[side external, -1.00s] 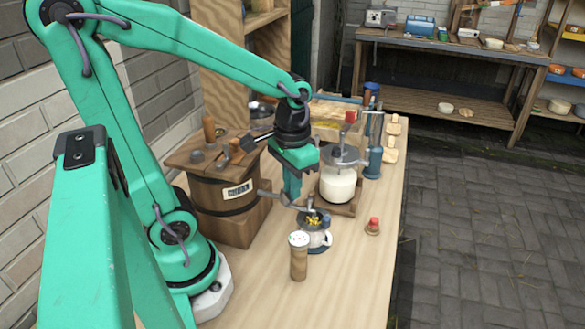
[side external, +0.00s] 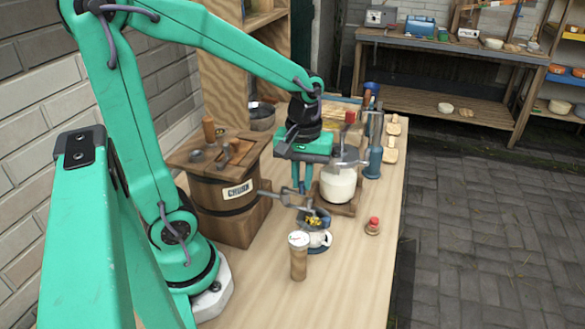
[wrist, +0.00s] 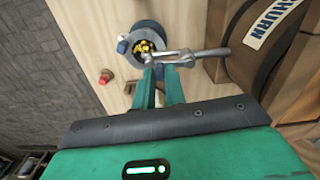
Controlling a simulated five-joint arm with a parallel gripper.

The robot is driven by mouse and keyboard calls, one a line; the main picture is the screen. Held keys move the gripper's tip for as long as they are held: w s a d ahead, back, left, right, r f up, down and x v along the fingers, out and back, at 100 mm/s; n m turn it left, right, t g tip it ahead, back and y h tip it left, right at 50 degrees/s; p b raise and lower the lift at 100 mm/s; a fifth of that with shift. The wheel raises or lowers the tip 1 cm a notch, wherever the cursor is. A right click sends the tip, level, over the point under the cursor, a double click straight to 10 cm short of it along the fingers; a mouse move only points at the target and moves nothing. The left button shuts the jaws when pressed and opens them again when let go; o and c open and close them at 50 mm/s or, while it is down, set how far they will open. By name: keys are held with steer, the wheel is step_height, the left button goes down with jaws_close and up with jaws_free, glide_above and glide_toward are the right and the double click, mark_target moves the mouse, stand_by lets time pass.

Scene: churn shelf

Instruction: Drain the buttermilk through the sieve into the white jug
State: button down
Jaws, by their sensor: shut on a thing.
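The wooden churn (side external: 212,195) stands beside my arm, and its grey metal tap spout (side external: 275,198) reaches right toward the white jug (side external: 321,240). A sieve (side external: 313,219) with yellow bits in it sits over the jug's mouth; it also shows in the wrist view (wrist: 134,52). My gripper (side external: 302,188) points down at the tap's outer end, with its fingers shut on the tap's grey lever. The wrist view shows the fingers (wrist: 162,72) beside the grey metal bar (wrist: 205,53). The exact grip is partly hidden, and no stream of buttermilk is visible.
A glass jar of white liquid (side external: 337,186) stands just right of my gripper. A wooden cylinder (side external: 299,260) stands in front of the jug, and a red-knobbed piece (side external: 373,227) lies to its right. The front of the wooden bench (side external: 345,285) is clear.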

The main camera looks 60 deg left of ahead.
mark_target(302, 182)
steer(key=shift+w, duration=0.1)
stand_by(0.3)
steer(key=c, duration=1.5)
jaws_free()
steer(key=shift+o, duration=0.2)
steer(key=shift+r, duration=3.95)
steer(key=s+d+r+m+t, duration=0.1)
steer(key=s+d+m+t, duration=0.2)
steer(key=m, duration=0.7)
steer(key=s+t, duration=0.2)
steer(key=shift+s+d+t, duration=0.15)
steer(key=shift+t, duration=0.25)
